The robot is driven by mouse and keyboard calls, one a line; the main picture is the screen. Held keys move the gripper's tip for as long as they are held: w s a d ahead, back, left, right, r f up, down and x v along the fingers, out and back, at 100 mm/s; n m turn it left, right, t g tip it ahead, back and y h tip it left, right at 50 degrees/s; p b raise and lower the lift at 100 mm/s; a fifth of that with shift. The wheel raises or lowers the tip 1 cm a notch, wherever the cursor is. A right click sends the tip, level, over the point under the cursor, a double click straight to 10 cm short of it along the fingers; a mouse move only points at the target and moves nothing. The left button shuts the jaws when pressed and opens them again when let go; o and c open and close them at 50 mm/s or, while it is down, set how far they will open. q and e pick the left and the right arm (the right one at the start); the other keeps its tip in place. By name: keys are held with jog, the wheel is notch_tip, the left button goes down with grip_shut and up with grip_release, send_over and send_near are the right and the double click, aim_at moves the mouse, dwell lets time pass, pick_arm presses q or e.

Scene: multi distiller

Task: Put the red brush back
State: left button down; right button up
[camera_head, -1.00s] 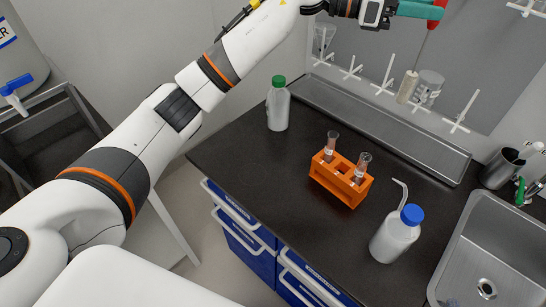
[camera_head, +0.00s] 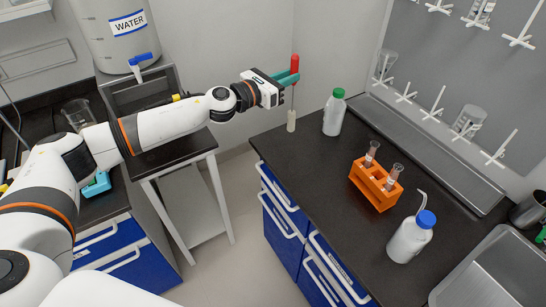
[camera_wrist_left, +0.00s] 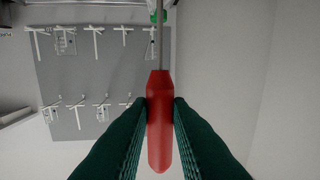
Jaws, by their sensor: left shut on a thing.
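In the left wrist view the red handle (camera_wrist_left: 160,110) sits between the dark green fingers, and the shaft runs up out of the top of the picture. My right gripper is not in view.
A green-capped bottle (camera_head: 334,112), an orange tube rack (camera_head: 376,184) and a blue-capped wash bottle (camera_head: 410,237) stand on the counter. A grey peg board (camera_head: 440,70) with glassware is behind. A water tank (camera_head: 118,35) stands at upper left.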

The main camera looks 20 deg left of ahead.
pick_arm(q)
notch_tip(320, 180, down, 10)
jog(key=b, duration=0.3)
jog(key=shift+a+f, duration=0.25)
jog(key=shift+a, duration=0.15)
jog(key=shift+s, duration=0.1)
jog(key=shift+f+b, duration=0.2)
jog(key=shift+b, duration=0.15)
jog(key=c, duration=1.3)
grip_release()
